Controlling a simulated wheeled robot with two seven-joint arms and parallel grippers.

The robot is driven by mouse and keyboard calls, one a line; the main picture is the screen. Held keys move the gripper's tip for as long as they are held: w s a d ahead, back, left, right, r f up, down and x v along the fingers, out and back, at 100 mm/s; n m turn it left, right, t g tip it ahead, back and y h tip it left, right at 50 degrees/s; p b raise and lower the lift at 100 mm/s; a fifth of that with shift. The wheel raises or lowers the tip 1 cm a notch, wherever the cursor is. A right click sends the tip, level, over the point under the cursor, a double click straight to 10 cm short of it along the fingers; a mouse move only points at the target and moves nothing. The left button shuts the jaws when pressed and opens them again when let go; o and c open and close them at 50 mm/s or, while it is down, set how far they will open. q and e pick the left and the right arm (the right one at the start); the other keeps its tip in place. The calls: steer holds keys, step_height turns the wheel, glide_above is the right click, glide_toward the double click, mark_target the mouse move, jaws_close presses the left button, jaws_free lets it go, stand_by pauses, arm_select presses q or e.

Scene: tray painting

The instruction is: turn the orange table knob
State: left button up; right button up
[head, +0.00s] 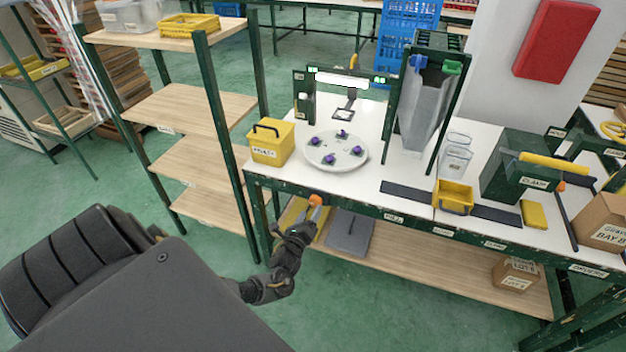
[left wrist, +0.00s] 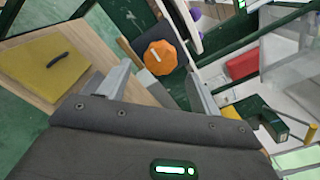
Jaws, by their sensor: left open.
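The orange knob (left wrist: 158,57) is an eight-sided dial with a pale mark on its face, fixed at the table's front edge. In the head view the orange knob (head: 316,199) shows small, just beyond my left gripper (head: 303,218). In the left wrist view my left gripper (left wrist: 160,85) has its two fingers spread, one on each side of the knob's lower part in the picture. No contact between fingers and knob is visible. My right gripper does not show in either view.
The white table (head: 400,182) carries a round disc (head: 350,163) with purple pieces, a yellow bin (head: 271,141) and a green clamp box (head: 515,165). A lower shelf (head: 430,268) runs beneath. A wooden rack (head: 190,160) stands left. Green floor lies open in front.

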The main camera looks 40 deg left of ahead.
arm_select(q)
steer(key=v, duration=0.6)
steer(key=shift+d, duration=0.1)
stand_by(0.4)
steer(key=s+d+f+n+g+h, duration=0.1)
steer(key=s+f+n+g, duration=0.45)
steer(key=f, duration=0.55)
steer(key=s+d+f+n+g+h, duration=0.1)
steer(key=s+f+n+g+h, duration=0.1)
steer(key=s+f+n, duration=0.55)
steer(key=s+d+f+n+g+h, duration=0.1)
steer(key=s+d+f, duration=0.3)
steer(key=s, duration=0.5)
steer(key=s+d+f+n+g+h, duration=0.1)
steer(key=s+d+f+n+g, duration=0.3)
steer(key=s, duration=0.6)
steer(key=s+d+f+n+g, duration=0.3)
steer(key=s+d+f, duration=0.1)
steer(key=s+f, duration=0.4)
steer(key=s, duration=0.2)
steer(key=shift+s+d+h, duration=0.2)
steer(key=shift+s+h, duration=0.05)
steer(key=shift+h, duration=0.15)
